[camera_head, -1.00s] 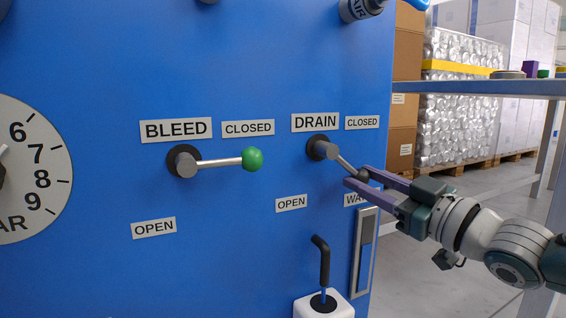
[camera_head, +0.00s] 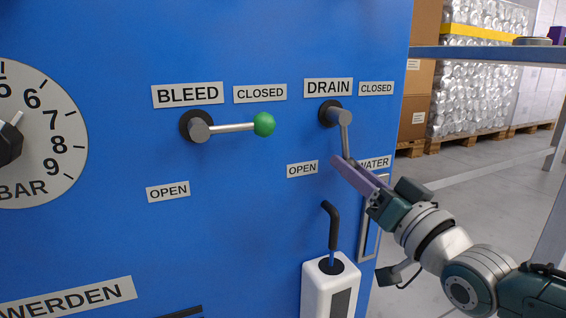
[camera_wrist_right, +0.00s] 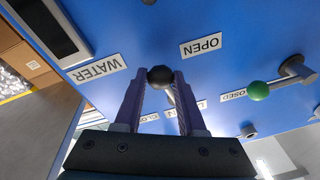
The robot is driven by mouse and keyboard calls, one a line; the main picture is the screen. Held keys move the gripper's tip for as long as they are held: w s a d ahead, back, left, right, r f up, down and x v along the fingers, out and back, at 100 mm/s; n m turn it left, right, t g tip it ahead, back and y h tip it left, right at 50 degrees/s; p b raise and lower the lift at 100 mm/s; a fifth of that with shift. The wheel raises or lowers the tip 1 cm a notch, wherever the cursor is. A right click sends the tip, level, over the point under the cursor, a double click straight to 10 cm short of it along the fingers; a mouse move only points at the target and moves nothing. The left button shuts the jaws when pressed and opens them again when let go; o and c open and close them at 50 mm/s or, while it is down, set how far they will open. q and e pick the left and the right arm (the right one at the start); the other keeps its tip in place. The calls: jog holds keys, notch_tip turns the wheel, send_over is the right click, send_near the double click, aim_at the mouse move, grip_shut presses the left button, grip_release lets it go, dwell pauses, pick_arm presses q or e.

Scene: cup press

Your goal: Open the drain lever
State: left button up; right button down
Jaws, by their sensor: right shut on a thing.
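The drain lever (camera_head: 345,135) sits under the DRAIN label (camera_head: 328,87) on the blue panel. Its metal rod points almost straight down from the grey hub, toward the right of the OPEN label (camera_head: 302,169). My right gripper (camera_head: 344,162) is at the lever's lower end. In the right wrist view, the purple fingers of my right gripper (camera_wrist_right: 160,80) are shut on the lever's black knob (camera_wrist_right: 160,75). In the head view the fingers hide the knob. My left gripper is not in view.
The bleed lever (camera_head: 235,127) with a green knob lies to the left, pointing at its CLOSED side. A white box with a black bent handle (camera_head: 330,225) stands below the drain lever. A grey rail (camera_head: 490,54) and stacked cartons (camera_head: 418,100) are at right.

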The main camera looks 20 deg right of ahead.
jog(key=shift+a, duration=0.1)
dwell(0.4)
jog(key=c, duration=0.5)
grip_release()
jog(key=p+v, duration=0.4)
jog(key=v, duration=0.6)
